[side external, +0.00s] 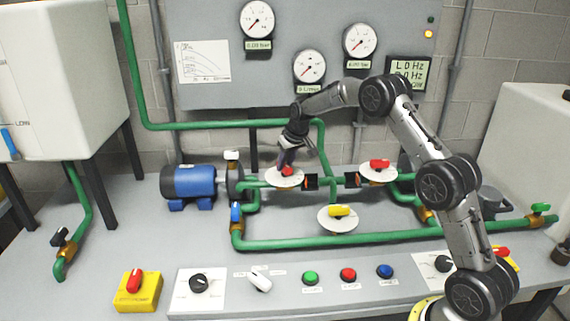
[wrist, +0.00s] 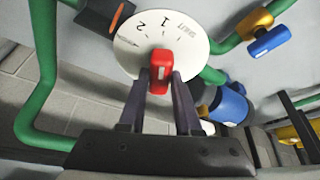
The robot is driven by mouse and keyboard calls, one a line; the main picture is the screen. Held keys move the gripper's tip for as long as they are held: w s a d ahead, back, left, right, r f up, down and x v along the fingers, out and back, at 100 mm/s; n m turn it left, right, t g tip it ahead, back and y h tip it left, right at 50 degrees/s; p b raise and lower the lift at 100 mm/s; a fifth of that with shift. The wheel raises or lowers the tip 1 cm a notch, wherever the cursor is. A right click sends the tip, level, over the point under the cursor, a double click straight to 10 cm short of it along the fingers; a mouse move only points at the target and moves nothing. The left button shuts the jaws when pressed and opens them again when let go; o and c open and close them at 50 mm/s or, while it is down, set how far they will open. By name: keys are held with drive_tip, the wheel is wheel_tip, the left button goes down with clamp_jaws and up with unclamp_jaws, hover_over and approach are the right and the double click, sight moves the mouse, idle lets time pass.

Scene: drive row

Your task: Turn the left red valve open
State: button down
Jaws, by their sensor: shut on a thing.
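The left red valve (side external: 288,171) has a red handle on a round white dial, on the green pipe right of the blue motor. In the wrist view the red handle (wrist: 160,66) sits between my two fingers, in front of the white dial (wrist: 190,30). The dial carries the marks SHUT, 1 and 2, and the handle lies roughly in line with the 1. My gripper (side external: 286,160) reaches down over this valve; in the wrist view my gripper (wrist: 160,82) is shut on the handle. The fingers partly hide the valve in the side view.
Another red valve (side external: 379,164) stands to the right, and a yellow valve (side external: 340,211) in front. The blue motor (side external: 190,183) is at left, with a blue-handled valve (side external: 236,212) near it. Green pipes surround the spot. Knobs and buttons line the front edge.

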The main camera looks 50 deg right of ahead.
drive_tip(key=n+y, duration=0.1)
drive_tip(key=n, duration=0.3)
drive_tip(key=n+y, duration=0.1)
drive_tip(key=n, duration=0.1)
drive_tip(key=shift+d+y, duration=0.25)
drive_tip(key=shift+y, duration=0.05)
drive_tip(key=n+y, duration=0.1)
drive_tip(key=n, duration=0.2)
drive_tip(key=n+g, duration=0.1)
drive_tip(key=n, duration=0.2)
drive_tip(key=shift+d+y, duration=0.1)
drive_tip(key=shift+y, duration=0.3)
drive_tip(key=c, duration=0.6)
unclamp_jaws()
drive_tip(key=shift+r, duration=0.1)
drive_tip(key=v, duration=1.3)
drive_tip(key=shift+r, duration=0.35)
drive_tip(key=shift+w+d, duration=0.15)
